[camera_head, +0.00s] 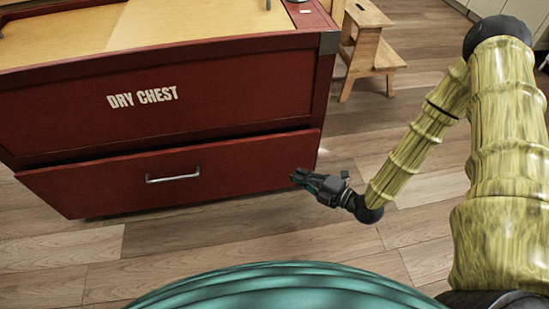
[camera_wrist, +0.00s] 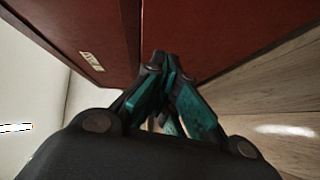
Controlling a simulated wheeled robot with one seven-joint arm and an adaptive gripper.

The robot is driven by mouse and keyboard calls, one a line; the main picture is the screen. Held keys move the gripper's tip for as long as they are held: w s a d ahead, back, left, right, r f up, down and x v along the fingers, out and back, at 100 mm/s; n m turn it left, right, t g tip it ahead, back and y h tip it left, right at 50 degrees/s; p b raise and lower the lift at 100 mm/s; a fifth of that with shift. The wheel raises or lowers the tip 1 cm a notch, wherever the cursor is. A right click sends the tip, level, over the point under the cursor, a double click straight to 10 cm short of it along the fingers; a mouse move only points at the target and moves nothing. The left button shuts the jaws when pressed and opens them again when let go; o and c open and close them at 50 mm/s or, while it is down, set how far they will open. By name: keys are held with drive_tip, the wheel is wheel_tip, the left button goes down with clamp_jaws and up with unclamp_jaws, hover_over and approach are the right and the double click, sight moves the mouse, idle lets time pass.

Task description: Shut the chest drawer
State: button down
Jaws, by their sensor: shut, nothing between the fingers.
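The red chest (camera_head: 80,105) bears the words "DRY CHEST" and stands at the left in the head view. Its drawer (camera_head: 240,165), low on the front, sticks out a little past the chest body and carries a silver bar handle (camera_head: 172,176). My gripper (camera_head: 297,177) is shut and empty near the right end of the drawer front. In the wrist view, its fingertips (camera_wrist: 163,62) point at a red panel (camera_wrist: 190,35), with the lettered chest front (camera_wrist: 85,45) to the left. I cannot tell whether the fingertips touch the drawer.
A wooden step stool (camera_head: 370,50) stands behind, right of the chest. The plank floor (camera_head: 240,235) in front of the drawer is clear. The chest has a pale wooden top (camera_head: 190,25).

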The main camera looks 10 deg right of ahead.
drive_tip(key=n+y, duration=0.1)
drive_tip(key=n, duration=0.1)
drive_tip(key=b, duration=0.4)
approach(261, 142)
drive_tip(key=s+a+f, duration=0.1)
drive_tip(key=a, duration=0.2)
drive_tip(key=shift+t, duration=0.4)
drive_tip(key=shift+w+a+r+b, duration=0.1)
drive_tip(key=shift+w+b, duration=0.95)
drive_tip(key=shift+w, duration=1)
